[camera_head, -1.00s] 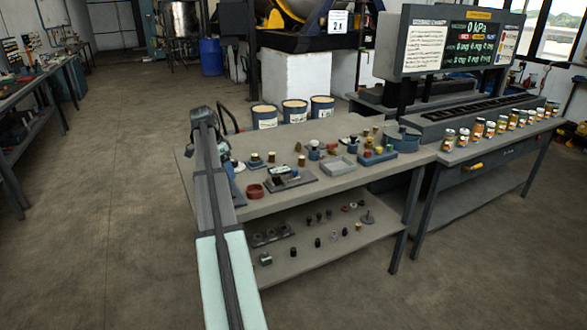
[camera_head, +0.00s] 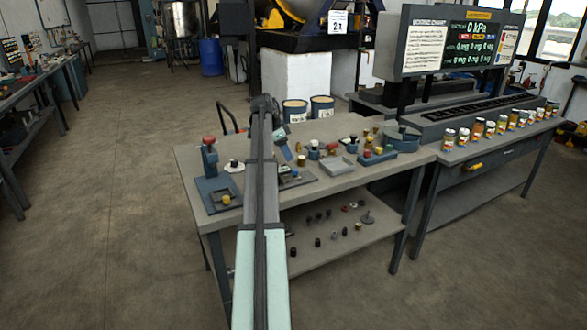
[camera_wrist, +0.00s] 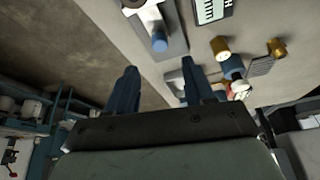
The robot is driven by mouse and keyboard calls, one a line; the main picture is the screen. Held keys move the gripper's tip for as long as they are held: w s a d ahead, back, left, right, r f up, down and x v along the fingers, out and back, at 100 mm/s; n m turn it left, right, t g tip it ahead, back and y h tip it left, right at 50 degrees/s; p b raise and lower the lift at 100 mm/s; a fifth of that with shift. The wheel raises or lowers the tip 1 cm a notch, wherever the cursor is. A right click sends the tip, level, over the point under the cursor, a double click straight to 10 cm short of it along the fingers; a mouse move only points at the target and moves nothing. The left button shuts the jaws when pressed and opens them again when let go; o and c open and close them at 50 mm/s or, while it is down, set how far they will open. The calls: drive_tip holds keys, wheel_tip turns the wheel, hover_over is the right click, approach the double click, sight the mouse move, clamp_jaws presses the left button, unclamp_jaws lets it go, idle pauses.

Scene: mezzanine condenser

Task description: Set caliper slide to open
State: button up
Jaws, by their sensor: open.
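My gripper (camera_head: 284,142) is raised over the workbench (camera_head: 335,195), seen beyond my arm in the head view. In the wrist view its two blue fingers (camera_wrist: 160,82) are apart with nothing between them. I cannot identify the caliper for sure. A small device with a pale marked face (camera_wrist: 211,9), cut off by the top edge of the wrist view, may be part of it. A dark plate with small parts (camera_head: 291,179) on the bench is partly hidden behind my arm in the head view. The slide's position cannot be made out.
A blue stand with a red knob (camera_head: 209,157) is at the bench's left. A grey plate with a blue knob (camera_wrist: 160,42) and a brass knob (camera_wrist: 220,47) show beyond the fingers. Several knobs crowd the bench's right; jars (camera_head: 490,129) line the neighbouring table.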

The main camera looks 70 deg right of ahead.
sight(295, 170)
drive_tip(key=x, duration=0.8)
drive_tip(key=shift+f, duration=0.1)
drive_tip(key=shift+c, duration=0.4)
clamp_jaws()
